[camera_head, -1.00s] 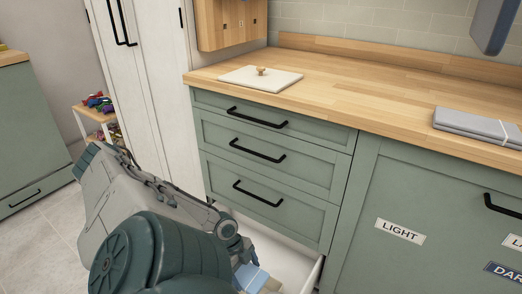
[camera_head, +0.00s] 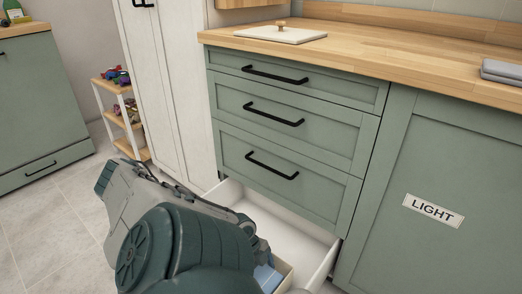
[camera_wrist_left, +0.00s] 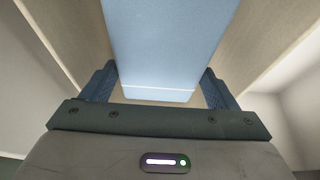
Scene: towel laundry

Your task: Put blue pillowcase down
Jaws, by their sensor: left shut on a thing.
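The blue pillowcase (camera_wrist_left: 165,40) is folded flat with a thin white band across it. In the left wrist view it lies between the two fingers of my left gripper (camera_wrist_left: 158,72), which is shut on it. Beige walls of a box (camera_wrist_left: 262,35) rise on both sides of it. In the head view a small blue part of the pillowcase (camera_head: 266,278) shows at the bottom, by the open white drawer (camera_head: 285,232). My left arm hides most of it and the gripper's fingers there. My right gripper is out of view.
Three closed green drawers (camera_head: 290,128) with black handles stand above the open one. The wooden counter (camera_head: 400,62) holds a white board (camera_head: 272,35) and a grey folded stack (camera_head: 503,72). A cabinet door labelled LIGHT (camera_head: 433,210) stands right. Tiled floor is clear on the left.

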